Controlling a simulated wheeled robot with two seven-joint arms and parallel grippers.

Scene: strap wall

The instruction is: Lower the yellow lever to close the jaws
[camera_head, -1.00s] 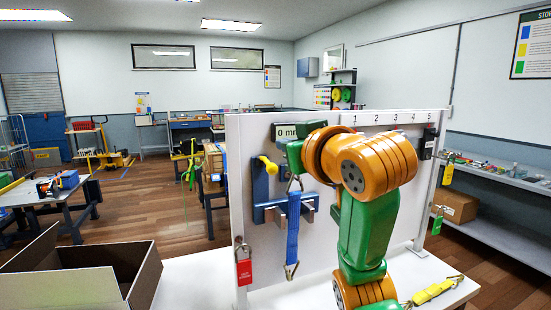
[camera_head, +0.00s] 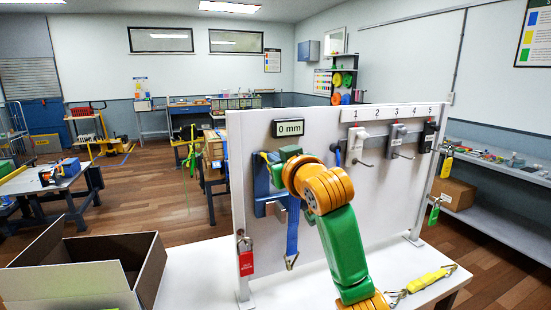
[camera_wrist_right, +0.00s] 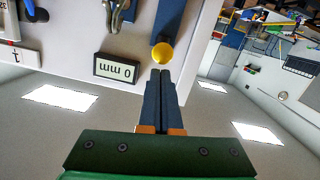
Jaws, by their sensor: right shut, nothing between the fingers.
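The yellow lever (camera_head: 264,156) shows only as a small piece in the head view, beside my right wrist at the upper part of the blue clamp body (camera_head: 261,182). In the right wrist view its round yellow knob (camera_wrist_right: 163,52) sits just beyond the fingertips. My right gripper (camera_wrist_right: 164,72) is shut and empty, with its tips close to the knob; I cannot tell whether they touch it. The blue strap (camera_head: 292,228) hangs down from the clamp area with a metal hook at its lower end. The jaws are partly hidden by my right arm. My left gripper is not in view.
The white board (camera_head: 380,207) carries a 0 mm display (camera_head: 289,128) above the clamp and hooks on its right. A red padlock (camera_head: 245,257) hangs at its left edge.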

